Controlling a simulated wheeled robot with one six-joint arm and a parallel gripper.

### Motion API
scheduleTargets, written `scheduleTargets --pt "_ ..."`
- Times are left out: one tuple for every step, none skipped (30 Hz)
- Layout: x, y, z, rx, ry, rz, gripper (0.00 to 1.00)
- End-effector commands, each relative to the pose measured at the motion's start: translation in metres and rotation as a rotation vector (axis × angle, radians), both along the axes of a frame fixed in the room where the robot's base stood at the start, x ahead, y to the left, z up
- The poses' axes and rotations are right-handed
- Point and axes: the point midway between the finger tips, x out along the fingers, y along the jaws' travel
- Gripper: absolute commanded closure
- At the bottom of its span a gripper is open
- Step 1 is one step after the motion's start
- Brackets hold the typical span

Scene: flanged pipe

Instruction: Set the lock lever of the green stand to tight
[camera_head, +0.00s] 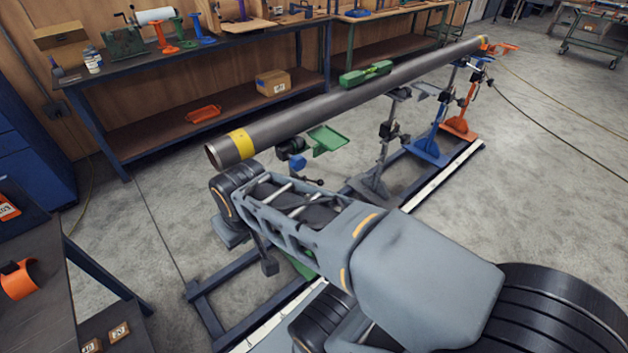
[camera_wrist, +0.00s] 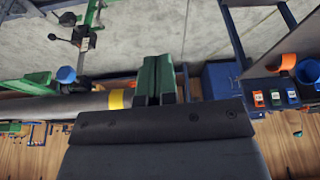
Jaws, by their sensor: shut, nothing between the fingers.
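The green stand shows in the head view as a green tray (camera_head: 327,138) beside the pipe; my arm hides most of its post and foot. A blue knob (camera_wrist: 66,75) sits nearby. My gripper (camera_wrist: 159,62) is shut and empty, its green-sided fingers to the right of the post and clear of it. My arm hides it in the head view.
A long grey pipe (camera_head: 350,96) with a yellow end band (camera_head: 241,143) lies across several stands, including a blue one (camera_head: 427,150) and an orange one (camera_head: 459,127). A workbench (camera_head: 180,62) stands behind. A dark table (camera_head: 40,300) is at left. Floor rails (camera_head: 240,263) run below.

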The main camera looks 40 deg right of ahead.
Motion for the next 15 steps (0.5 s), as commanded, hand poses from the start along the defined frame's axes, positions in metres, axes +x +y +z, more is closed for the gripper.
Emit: scheduleTargets --pt "0.0 0.0 0.0 0.0 0.0 0.0 1.0" --pt "0.0 0.0 -0.001 0.0 0.002 -0.001 1.0" --pt "0.001 -0.001 -0.004 0.002 0.007 -0.003 1.0" --pt "0.002 -0.001 -0.008 0.003 0.013 -0.006 1.0" --pt "0.004 -0.002 -0.013 0.005 0.022 -0.011 1.0" --pt "0.009 -0.002 -0.02 0.013 0.03 -0.018 1.0" --pt "0.015 -0.003 -0.025 0.022 0.03 -0.025 1.0" --pt "0.023 -0.003 -0.03 0.037 0.026 -0.033 1.0" --pt "0.04 -0.002 -0.034 0.064 0.002 -0.042 1.0" --pt "0.055 0.0 -0.038 0.088 -0.022 -0.052 1.0" --pt "0.072 0.0 -0.042 0.112 -0.05 -0.064 1.0" --pt "0.097 0.0 -0.05 0.144 -0.09 -0.085 1.0" --pt "0.116 -0.002 -0.056 0.167 -0.123 -0.107 1.0" --pt "0.137 -0.005 -0.064 0.186 -0.159 -0.131 1.0" --pt "0.164 -0.01 -0.075 0.208 -0.205 -0.168 1.0"
